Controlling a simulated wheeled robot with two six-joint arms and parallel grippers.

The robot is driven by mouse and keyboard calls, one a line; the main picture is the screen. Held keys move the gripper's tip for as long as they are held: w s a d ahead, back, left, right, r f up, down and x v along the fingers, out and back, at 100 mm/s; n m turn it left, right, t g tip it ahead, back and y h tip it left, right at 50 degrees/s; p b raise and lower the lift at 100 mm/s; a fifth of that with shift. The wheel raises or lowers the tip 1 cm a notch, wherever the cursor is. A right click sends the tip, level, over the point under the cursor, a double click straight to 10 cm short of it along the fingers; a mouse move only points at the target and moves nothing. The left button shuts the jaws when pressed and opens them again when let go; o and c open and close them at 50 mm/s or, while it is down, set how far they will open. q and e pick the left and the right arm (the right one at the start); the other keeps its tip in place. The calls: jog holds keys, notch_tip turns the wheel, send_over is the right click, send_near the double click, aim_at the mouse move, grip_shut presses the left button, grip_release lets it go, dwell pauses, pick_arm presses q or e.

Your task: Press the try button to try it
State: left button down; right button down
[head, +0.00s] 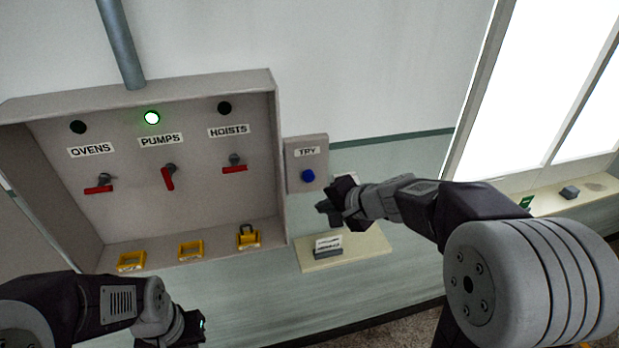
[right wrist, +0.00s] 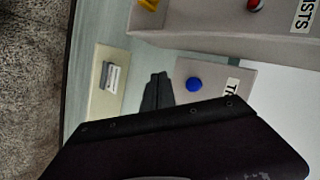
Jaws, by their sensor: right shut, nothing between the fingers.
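The blue try button (head: 308,176) sits on a small grey box (head: 293,157) marked TRY, to the right of the large switch panel. The button also shows in the right wrist view (right wrist: 194,84). My right gripper (head: 325,210) is shut and empty, just below and to the right of the button, apart from it in the picture. Its dark fingers (right wrist: 156,92) show beside the button in the right wrist view. My left gripper (head: 199,326) is low at the bottom of the head view; its fingers are too dark to read.
The switch panel (head: 200,90) has red handles under OVENS, PUMPS and HOISTS. The green lamp (head: 152,118) over PUMPS is lit; the other two lamps are dark. Yellow pieces (head: 190,250) lie along its bottom ledge. A cream shelf (head: 370,246) with a card holder (head: 328,252) is below the box.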

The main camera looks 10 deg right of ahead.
jog(key=p, duration=0.2)
send_near(307, 183)
notch_tip(307, 183, down, 4)
jog(key=w+a, duration=0.1)
jog(key=a, duration=0.1)
jog(key=shift+w+f, duration=0.1)
jog(key=shift+w, duration=0.65)
jog(key=shift+w, duration=0.15)
dwell(1.0)
jog(key=shift+w, duration=0.25)
jog(key=shift+w+p, duration=0.4)
jog(key=shift+w, duration=0.1)
dwell(0.7)
jog(key=shift+s, duration=0.1)
jog(key=shift+s+b, duration=0.6)
jog(key=shift+s, duration=0.25)
